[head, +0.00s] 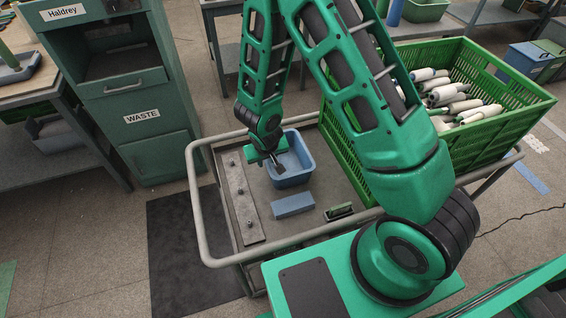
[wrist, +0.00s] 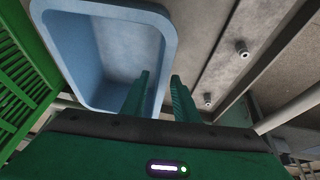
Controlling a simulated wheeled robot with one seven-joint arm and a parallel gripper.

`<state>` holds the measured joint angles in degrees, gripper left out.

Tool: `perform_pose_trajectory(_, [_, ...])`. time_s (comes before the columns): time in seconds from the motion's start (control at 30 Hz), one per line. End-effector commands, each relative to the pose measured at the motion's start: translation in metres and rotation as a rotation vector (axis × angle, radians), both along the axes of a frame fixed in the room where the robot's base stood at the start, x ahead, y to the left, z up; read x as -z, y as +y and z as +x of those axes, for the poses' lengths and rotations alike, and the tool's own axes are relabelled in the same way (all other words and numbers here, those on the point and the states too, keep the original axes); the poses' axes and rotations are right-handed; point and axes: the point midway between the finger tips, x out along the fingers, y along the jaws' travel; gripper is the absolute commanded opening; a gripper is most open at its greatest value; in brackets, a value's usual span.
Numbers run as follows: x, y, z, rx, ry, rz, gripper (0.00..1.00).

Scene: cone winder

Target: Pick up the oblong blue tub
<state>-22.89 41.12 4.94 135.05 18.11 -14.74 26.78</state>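The oblong blue tub (head: 291,163) stands upright on the cart, empty as far as I can see. In the wrist view the tub (wrist: 111,48) fills the upper left, with its open inside toward the camera. My gripper (head: 274,163) is at the tub's left rim in the head view. In the wrist view my gripper (wrist: 161,75) is open, with one finger over the tub's inside and the other just outside its rim. A gap shows between the fingers. Whether either finger touches the wall I cannot tell.
The cart has a raised tube rail (head: 199,190). A metal strip with pegs (head: 239,195) lies left of the tub. A blue block (head: 293,205) and a small dark green item (head: 338,212) lie in front. A green crate (head: 350,145) with several cones stands right.

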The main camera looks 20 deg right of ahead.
Motion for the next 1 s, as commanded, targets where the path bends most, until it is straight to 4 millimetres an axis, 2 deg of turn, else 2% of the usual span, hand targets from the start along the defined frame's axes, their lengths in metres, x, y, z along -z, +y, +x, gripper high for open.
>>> perform_pose_trajectory(0.1, [0.016, -0.002, 0.004, 0.001, 0.003, -0.002, 0.27])
perform_pose_trajectory(0.23, [0.025, -0.003, 0.009, 0.000, 0.001, -0.001, 0.27])
perform_pose_trajectory(0.53, [0.028, -0.003, 0.010, 0.000, 0.001, -0.001, 0.27])
perform_pose_trajectory(0.57, [0.028, -0.003, 0.010, 0.000, 0.001, -0.001, 0.23])
perform_pose_trajectory(0.6, [0.028, -0.003, 0.010, 0.000, 0.001, -0.001, 0.13])
perform_pose_trajectory(0.67, [0.028, -0.003, 0.010, 0.000, 0.001, -0.001, 0.00])
perform_pose_trajectory(1.0, [0.027, -0.003, 0.010, 0.000, 0.000, -0.001, 0.00])
